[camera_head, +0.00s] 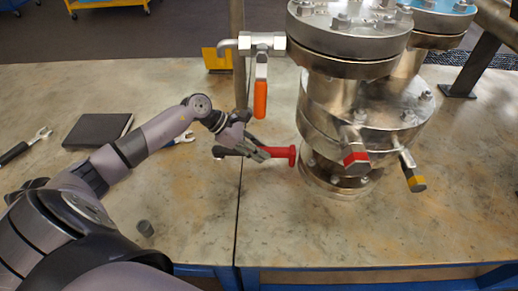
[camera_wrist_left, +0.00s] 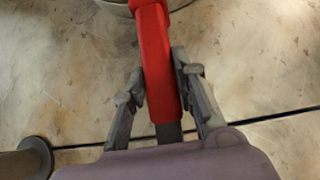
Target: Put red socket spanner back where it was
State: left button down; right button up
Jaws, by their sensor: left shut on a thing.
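The red socket spanner (camera_head: 280,152) is held roughly level above the table, its wide red end pointing right, close to the lower flange of the metal vessel (camera_head: 335,110). I cannot tell whether it touches the flange. My left gripper (camera_head: 262,153) is shut on its shaft. In the left wrist view the red spanner (camera_wrist_left: 156,65) runs up from between the two fingers (camera_wrist_left: 160,90) toward a curved metal edge at the top. My right gripper is in neither view.
A valve with an orange handle (camera_head: 260,98) hangs above the gripper. Red-ended (camera_head: 355,160) and yellow-ended (camera_head: 416,183) parts are at the vessel. The front right table is clear.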

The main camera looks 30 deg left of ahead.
pick_arm(q)
jog(key=c, duration=1.3)
grip_release()
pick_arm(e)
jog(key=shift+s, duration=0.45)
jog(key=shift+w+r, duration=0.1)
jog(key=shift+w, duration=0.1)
pick_arm(q)
jog(key=shift+r, duration=0.1)
jog(key=v, duration=1)
jog(key=shift+s+a+r, duration=0.1)
jog(key=shift+s+a, duration=0.05)
jog(key=shift+a, duration=0.05)
jog(key=shift+s+a+r, duration=0.25)
jog(key=shift+a+r, duration=0.15)
jog(key=shift+r, duration=0.15)
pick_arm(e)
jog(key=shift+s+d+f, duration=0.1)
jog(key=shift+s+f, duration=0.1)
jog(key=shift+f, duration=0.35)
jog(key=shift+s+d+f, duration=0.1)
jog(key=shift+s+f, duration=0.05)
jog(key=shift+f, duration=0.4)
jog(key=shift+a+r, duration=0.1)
